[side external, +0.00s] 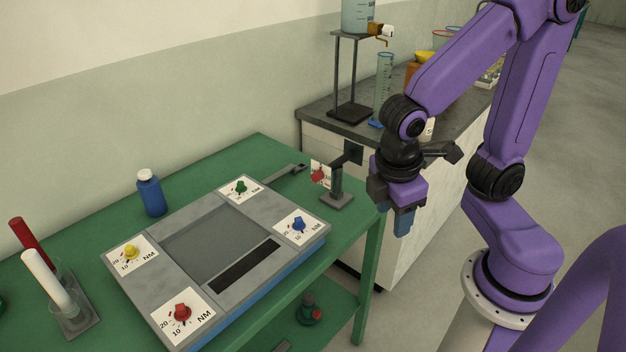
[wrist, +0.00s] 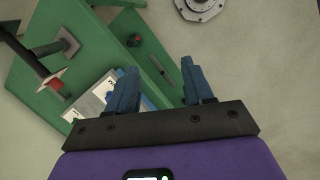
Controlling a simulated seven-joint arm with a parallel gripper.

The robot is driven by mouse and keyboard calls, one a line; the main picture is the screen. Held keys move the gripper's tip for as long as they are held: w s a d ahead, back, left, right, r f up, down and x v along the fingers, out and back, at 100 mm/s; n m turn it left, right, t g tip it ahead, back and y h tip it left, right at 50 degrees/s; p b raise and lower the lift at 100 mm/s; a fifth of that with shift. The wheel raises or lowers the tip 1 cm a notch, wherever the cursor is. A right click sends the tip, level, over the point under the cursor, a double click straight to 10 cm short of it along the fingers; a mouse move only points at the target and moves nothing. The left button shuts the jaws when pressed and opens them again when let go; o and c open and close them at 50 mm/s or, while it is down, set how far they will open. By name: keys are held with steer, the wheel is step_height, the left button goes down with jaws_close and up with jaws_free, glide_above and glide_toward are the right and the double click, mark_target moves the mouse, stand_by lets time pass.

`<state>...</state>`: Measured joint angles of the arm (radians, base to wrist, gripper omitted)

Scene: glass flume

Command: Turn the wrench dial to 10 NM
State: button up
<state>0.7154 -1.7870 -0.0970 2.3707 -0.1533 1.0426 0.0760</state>
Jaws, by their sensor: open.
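A grey box with a blue base (side external: 165,275) lies on the green table. Four white dial cards marked NM sit at its corners, with a red knob (side external: 181,313), yellow knob (side external: 131,251), green knob (side external: 240,187) and blue knob (side external: 298,224). Marks 10 and 20 are readable on some cards; exact pointer settings are too small to tell. A small stand (side external: 338,190) beside the box holds a red knob (side external: 318,176) on a white card; it also shows in the wrist view (wrist: 57,85). My gripper (side external: 403,225) is open and empty beyond the table's right edge, its fingers (wrist: 160,75) pointing down.
A blue bottle (side external: 151,196) and a rack with red and white tubes (side external: 70,310) stand on the table. A grey bench (side external: 310,118) with glassware and a metal stand is behind. A red-knobbed item (side external: 309,308) is on the lower shelf. Floor is clear below my gripper.

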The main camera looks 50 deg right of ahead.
steer(key=w+a+f+t+h, duration=0.15)
steer(key=w+a+h, duration=0.25)
steer(key=w+h, duration=0.55)
steer(key=t+h, duration=0.2)
glide_toward(315, 178)
steer(key=shift+m, duration=0.3)
steer(key=x, duration=0.8)
steer(key=shift+d, duration=0.2)
jaws_close()
